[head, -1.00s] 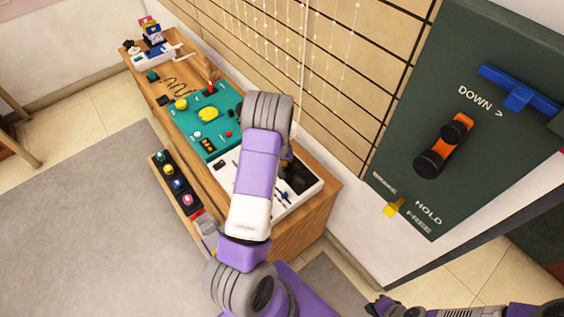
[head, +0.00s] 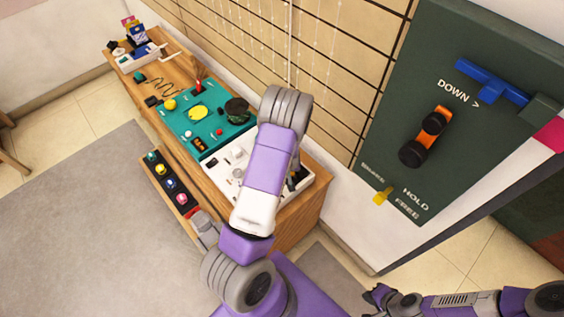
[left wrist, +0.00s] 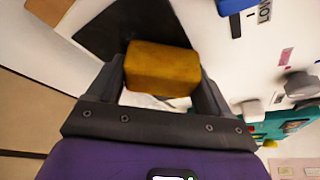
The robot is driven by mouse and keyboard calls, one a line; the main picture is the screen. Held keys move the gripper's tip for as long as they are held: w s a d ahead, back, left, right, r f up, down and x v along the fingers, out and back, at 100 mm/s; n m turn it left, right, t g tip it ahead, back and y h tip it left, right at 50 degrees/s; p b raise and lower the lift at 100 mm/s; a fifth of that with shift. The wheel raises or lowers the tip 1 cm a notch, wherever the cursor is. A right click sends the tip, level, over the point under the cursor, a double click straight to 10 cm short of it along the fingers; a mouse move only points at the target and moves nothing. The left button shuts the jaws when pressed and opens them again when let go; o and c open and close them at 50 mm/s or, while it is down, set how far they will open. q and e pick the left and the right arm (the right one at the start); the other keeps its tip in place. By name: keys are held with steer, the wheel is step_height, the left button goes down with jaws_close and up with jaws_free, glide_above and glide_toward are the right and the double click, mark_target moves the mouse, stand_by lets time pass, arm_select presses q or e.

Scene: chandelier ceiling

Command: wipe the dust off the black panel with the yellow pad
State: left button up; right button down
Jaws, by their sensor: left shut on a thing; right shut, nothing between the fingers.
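The yellow pad (left wrist: 160,69) is held between the fingers of my left gripper (left wrist: 162,85) in the left wrist view. The black panel (left wrist: 107,30) lies beyond it on a white board, and the pad overlaps its lower right part in the picture. I cannot tell whether pad and panel touch, and no dust can be made out. In the head view my left arm covers the pad and most of the panel. My right gripper (head: 379,299) is shut and empty at the bottom, far from the panel.
A wooden bench (head: 308,208) carries the white board (head: 228,162) and a green board (head: 185,118) with knobs. A black strip of coloured buttons (head: 165,178) sits along its front. A dark green wall panel (head: 400,80) with an orange handle stands at right. Grey floor is clear at left.

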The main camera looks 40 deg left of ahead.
mark_target(294, 174)
arm_select(q)
steer(key=d, duration=0.3)
steer(key=d+p, duration=0.1)
steer(key=d, duration=0.1)
steer(key=shift+s, duration=0.25)
steer(key=shift+r+p, duration=0.35)
steer(key=shift+p, duration=0.05)
steer(key=shift+w+r+p, duration=0.1)
steer(key=shift+r+p, duration=0.2)
steer(key=shift+r, duration=0.65)
steer(key=shift+r+p, duration=0.65)
step_height(294, 174, up, 4)
steer(key=p, duration=0.3)
steer(key=shift+r, duration=0.1)
